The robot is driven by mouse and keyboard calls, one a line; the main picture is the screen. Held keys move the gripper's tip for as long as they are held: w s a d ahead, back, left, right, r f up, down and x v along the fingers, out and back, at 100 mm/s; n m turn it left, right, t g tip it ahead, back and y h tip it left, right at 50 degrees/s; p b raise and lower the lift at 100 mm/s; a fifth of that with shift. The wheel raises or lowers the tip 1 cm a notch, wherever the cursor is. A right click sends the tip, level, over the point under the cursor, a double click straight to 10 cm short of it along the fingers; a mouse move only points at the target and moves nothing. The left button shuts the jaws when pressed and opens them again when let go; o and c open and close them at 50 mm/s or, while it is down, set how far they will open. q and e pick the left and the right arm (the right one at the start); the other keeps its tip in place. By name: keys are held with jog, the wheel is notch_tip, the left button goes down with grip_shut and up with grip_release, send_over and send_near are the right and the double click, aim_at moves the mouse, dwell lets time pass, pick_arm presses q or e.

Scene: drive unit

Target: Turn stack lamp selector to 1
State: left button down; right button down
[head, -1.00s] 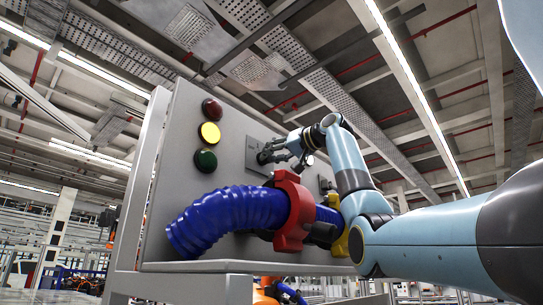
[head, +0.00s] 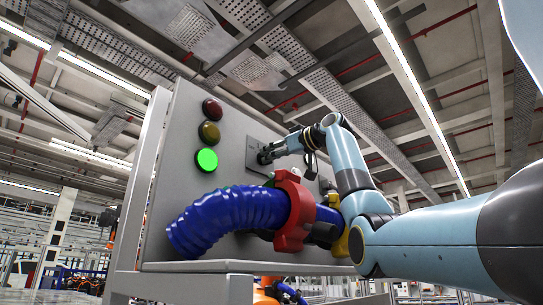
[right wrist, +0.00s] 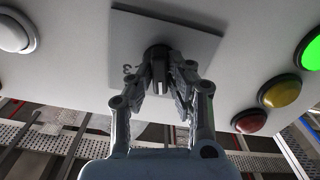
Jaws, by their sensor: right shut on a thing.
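The selector (right wrist: 160,58) is a dark round knob with a pale bar, on a square grey plate (right wrist: 190,38) in the right wrist view. My right gripper (right wrist: 162,88) is shut on it, fingers on both sides. A mark shows beside the knob, but its digits are hard to read. In the head view the gripper (head: 267,154) is at the plate (head: 254,147) and hides most of the knob. The stack lamps are red (head: 212,109), amber (head: 209,134) and green (head: 207,160). Green is lit; red and amber are dark. My left gripper is out of view.
A thick blue hose (head: 225,215) runs below the plate through a red clamp (head: 293,210), close under my right arm. A yellow part (head: 356,244) is at the right. A white round button (right wrist: 15,34) is on the panel.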

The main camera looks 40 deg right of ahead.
jog(key=shift+n, duration=0.4)
jog(key=c, duration=1.3)
grip_release()
jog(key=s, duration=0.8)
jog(key=s+d, duration=0.1)
jog(key=s, duration=0.3)
